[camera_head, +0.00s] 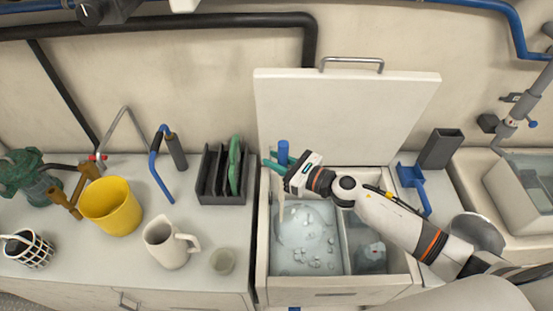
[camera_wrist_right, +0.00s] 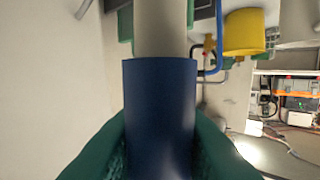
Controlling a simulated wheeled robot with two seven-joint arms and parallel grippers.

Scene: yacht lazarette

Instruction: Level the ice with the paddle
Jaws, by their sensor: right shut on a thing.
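My right gripper (camera_head: 276,162) has green fingers and is shut on the blue handle (camera_head: 283,150) of the paddle. The handle stands roughly upright, and a pale narrow part (camera_head: 281,205) of the paddle hangs below the gripper at the left side of the ice compartment. In the right wrist view the blue handle (camera_wrist_right: 160,115) lies between the green fingers, with a pale shaft (camera_wrist_right: 160,28) beyond it. The ice (camera_head: 305,230) is a whitish bed with several loose lumps near its front. Whether the paddle touches the ice I cannot tell. My left gripper is not in view.
The icebox lid (camera_head: 345,120) stands open behind. A second compartment (camera_head: 368,248) lies right of the ice, partly under my arm. On the left counter are a black rack (camera_head: 222,180), a white jug (camera_head: 168,243), a small cup (camera_head: 222,262) and a yellow bucket (camera_head: 111,206).

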